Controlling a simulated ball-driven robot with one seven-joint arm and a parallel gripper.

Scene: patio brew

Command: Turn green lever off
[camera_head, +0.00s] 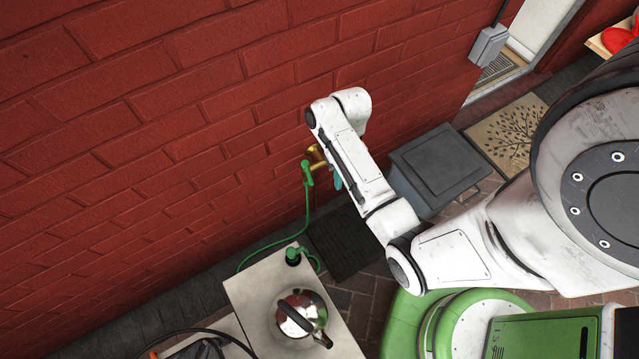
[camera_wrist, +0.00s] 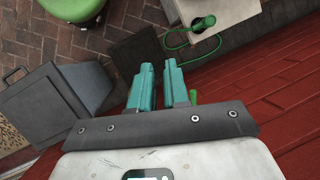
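A brass tap (camera_head: 316,155) sticks out from the red brick wall. A green part (camera_head: 306,168), which looks like the lever or the hose fitting, is at its left end; I cannot tell which. In the wrist view a small green piece (camera_wrist: 193,97) shows just right of the right finger, partly hidden by the gripper's base. My gripper (camera_wrist: 159,70) has two teal fingers with a narrow gap and nothing seen between them. In the head view a teal finger (camera_head: 337,181) shows just right of the tap, mostly hidden behind my arm. I cannot tell whether it touches anything.
A green hose (camera_head: 268,247) runs from the tap to a pale counter (camera_head: 259,287) with a green-topped fitting (camera_head: 292,255) and a metal kettle (camera_head: 302,313). A grey bin (camera_head: 437,162) stands right of my forearm. A dark floor grate (camera_head: 345,240) lies below the tap.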

